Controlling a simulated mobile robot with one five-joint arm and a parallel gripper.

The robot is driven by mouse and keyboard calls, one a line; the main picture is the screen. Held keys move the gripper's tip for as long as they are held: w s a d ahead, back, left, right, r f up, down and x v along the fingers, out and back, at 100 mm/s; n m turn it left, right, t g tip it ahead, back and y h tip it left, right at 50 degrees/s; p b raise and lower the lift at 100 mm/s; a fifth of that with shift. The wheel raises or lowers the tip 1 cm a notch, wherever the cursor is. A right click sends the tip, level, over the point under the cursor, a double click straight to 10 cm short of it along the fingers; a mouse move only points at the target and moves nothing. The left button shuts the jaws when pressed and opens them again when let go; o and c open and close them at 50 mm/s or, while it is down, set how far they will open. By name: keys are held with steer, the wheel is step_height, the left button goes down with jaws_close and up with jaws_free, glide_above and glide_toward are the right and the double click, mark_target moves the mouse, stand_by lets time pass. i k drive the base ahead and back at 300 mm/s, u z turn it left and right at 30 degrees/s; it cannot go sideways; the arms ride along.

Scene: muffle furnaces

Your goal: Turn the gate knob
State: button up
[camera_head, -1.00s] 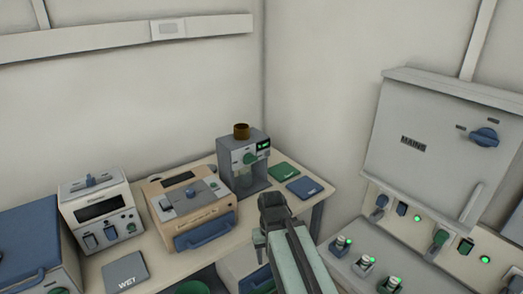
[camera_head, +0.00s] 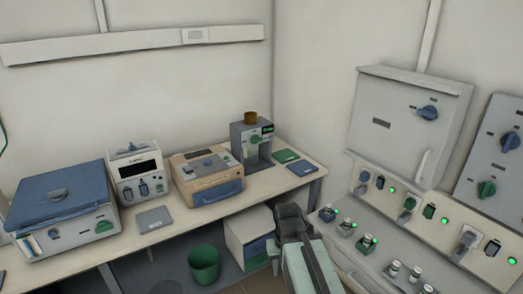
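No label reading "gate" is legible, so I cannot tell which knob is the gate knob. A grey upright machine (camera_head: 250,148) with a brown cup on top stands at the back right of the bench. It has a green knob (camera_head: 255,138) and a small green-lit display on its front. A grey wall cabinet has a blue knob (camera_head: 427,112), and a panel at the right edge has a blue knob (camera_head: 510,141) and a green knob (camera_head: 487,189). My gripper (camera_head: 290,214) is in front of the bench's right end, apart from all these knobs. Its fingers are not clearly visible.
The bench (camera_head: 180,212) also holds a blue-lidded box (camera_head: 62,195), a white device (camera_head: 138,172), a tan device (camera_head: 207,177) and flat pads. A green bin (camera_head: 204,264) and white cabinet (camera_head: 248,236) are below. A socket counter (camera_head: 400,255) is at right.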

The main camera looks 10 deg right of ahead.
mark_target(255, 139)
steer(key=u, duration=0.8)
steer(key=i, duration=0.95)
steer(key=u, duration=0.1)
